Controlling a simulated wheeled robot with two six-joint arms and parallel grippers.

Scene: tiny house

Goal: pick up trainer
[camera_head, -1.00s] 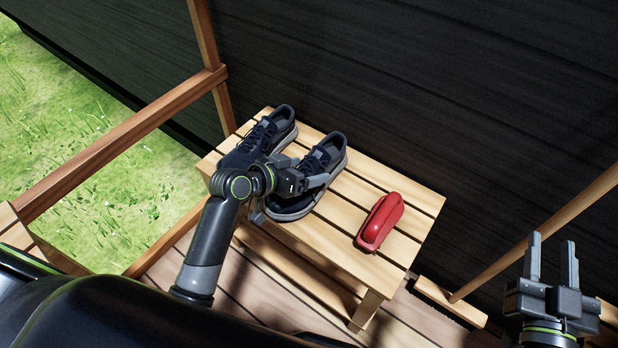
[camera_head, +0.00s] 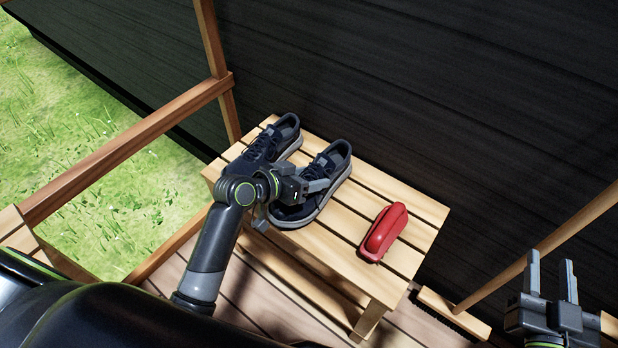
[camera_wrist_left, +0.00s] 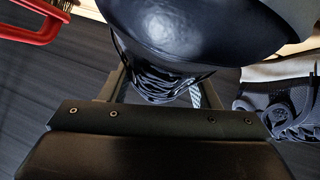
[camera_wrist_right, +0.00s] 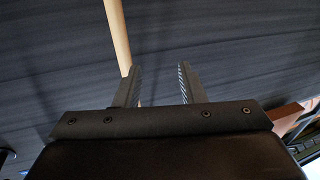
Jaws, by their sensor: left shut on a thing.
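Two dark navy trainers with pale soles stand on a slatted wooden bench (camera_head: 405,290). My left gripper (camera_head: 298,205) is shut on the right-hand trainer (camera_head: 331,165), with its fingers across the front part of the shoe. In the left wrist view this trainer (camera_wrist_left: 155,65) fills the space between the fingers. I cannot tell whether its sole is clear of the slats. The other trainer (camera_head: 265,145) stands to the left, partly hidden by my left arm; it shows in the left wrist view (camera_wrist_left: 282,108). My right gripper (camera_head: 551,268) is open and empty, away at the right.
A red object (camera_head: 384,232) lies on the bench right of the trainers. A broom (camera_head: 453,313) with a wooden handle lies beyond the bench's right end. A dark plank wall (camera_head: 420,90) stands close behind. A wooden railing (camera_head: 125,150) and grass are at the left.

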